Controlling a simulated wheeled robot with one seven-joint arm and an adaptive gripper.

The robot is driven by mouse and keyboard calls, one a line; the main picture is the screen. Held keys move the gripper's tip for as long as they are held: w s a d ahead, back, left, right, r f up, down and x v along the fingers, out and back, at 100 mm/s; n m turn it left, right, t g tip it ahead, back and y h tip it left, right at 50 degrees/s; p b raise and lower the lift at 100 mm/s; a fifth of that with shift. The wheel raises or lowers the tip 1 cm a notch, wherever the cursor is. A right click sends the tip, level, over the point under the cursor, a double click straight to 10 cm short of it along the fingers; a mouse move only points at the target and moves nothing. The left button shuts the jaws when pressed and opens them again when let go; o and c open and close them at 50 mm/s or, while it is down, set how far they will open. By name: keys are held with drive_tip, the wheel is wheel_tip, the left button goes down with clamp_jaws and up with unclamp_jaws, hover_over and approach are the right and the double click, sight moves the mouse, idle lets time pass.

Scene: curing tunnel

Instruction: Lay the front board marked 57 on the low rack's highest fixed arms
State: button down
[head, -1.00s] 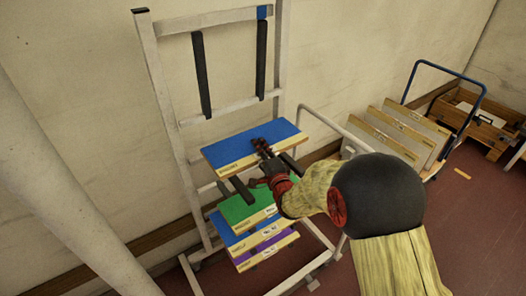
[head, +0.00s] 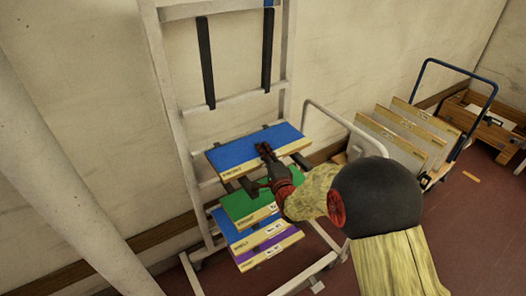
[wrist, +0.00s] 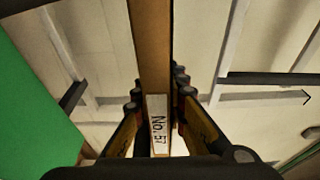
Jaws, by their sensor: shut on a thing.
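The front board marked 57 (head: 238,153) has a blue top and a wood edge. In the wrist view its edge (wrist: 151,60) stands between my fingers, with the label "No.57" readable. My gripper (head: 266,153) is shut on the board's front edge, and its fingers also show in the wrist view (wrist: 157,95). The low rack (head: 170,110) is a pale frame. The board lies roughly level over dark arms (head: 245,184) that show under its front edge. I cannot tell whether it touches them.
Below it the rack holds a green board (head: 245,205), another blue board (head: 228,228) and a purple one (head: 262,245). Two dark folded arms (head: 206,62) hang higher up. A cart with several pale boards (head: 395,140) stands right. A pale column (head: 60,190) is at left.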

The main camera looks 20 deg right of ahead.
drive_tip(key=shift+f+b, duration=0.55)
drive_tip(key=shift+b, duration=0.05)
idle(0.6)
drive_tip(key=c, duration=1.7)
unclamp_jaws()
drive_tip(key=shift+f, duration=0.2)
drive_tip(key=shift+s, duration=0.15)
drive_tip(key=s, duration=0.7)
drive_tip(key=s+d, duration=0.1)
drive_tip(key=s, duration=0.3)
drive_tip(key=shift+s+r, duration=0.2)
drive_tip(key=shift+s, duration=0.15)
